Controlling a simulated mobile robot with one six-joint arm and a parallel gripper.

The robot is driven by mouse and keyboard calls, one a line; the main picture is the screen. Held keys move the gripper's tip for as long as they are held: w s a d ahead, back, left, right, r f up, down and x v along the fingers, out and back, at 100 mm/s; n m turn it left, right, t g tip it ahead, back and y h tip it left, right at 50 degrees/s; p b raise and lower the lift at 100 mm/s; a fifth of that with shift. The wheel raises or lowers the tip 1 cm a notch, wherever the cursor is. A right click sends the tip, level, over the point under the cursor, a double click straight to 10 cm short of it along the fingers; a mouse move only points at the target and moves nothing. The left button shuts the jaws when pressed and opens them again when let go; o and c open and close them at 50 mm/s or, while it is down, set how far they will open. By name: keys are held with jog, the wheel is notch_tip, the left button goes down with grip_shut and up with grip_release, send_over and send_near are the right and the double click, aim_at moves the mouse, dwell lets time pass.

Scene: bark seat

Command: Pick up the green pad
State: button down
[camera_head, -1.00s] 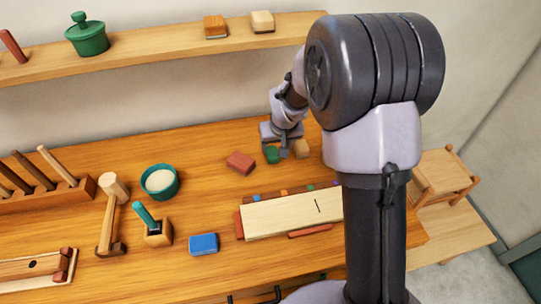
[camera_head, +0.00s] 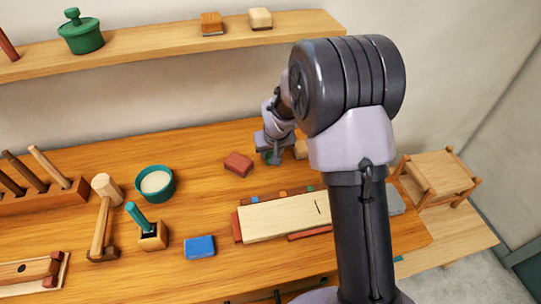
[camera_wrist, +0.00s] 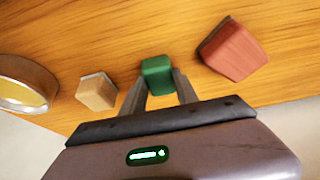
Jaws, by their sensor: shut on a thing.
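The green pad (camera_wrist: 157,74) is a small block between my two fingertips in the wrist view. My gripper (camera_wrist: 159,88) is shut on it, a finger on each side. In the head view my gripper (camera_head: 272,150) is at the back of the wooden bench, and the green pad (camera_head: 271,158) shows only partly beneath it. I cannot tell whether the pad touches the bench.
A red block (camera_head: 238,163) lies left of my gripper, and a tan block (camera_head: 301,150) is close on its right. A pale board (camera_head: 280,216) and a blue block (camera_head: 200,246) lie nearer the front. A teal bowl (camera_head: 155,184) stands further left.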

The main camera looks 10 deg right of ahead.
aim_at(271, 154)
jog(key=shift+r+p, duration=0.3)
jog(key=shift+r, duration=0.3)
notch_tip(271, 154, up, 2)
jog(key=shift+r+p, duration=0.25)
jog(key=shift+p, duration=0.45)
jog(key=s+a, duration=0.1)
jog(key=s, duration=0.4)
jog(key=s+a+r, duration=0.1)
jog(key=s, duration=0.4)
jog(key=s+a, duration=0.1)
jog(key=s, duration=0.4)
jog(key=shift+s+r, duration=0.15)
jog(key=shift+s, duration=0.25)
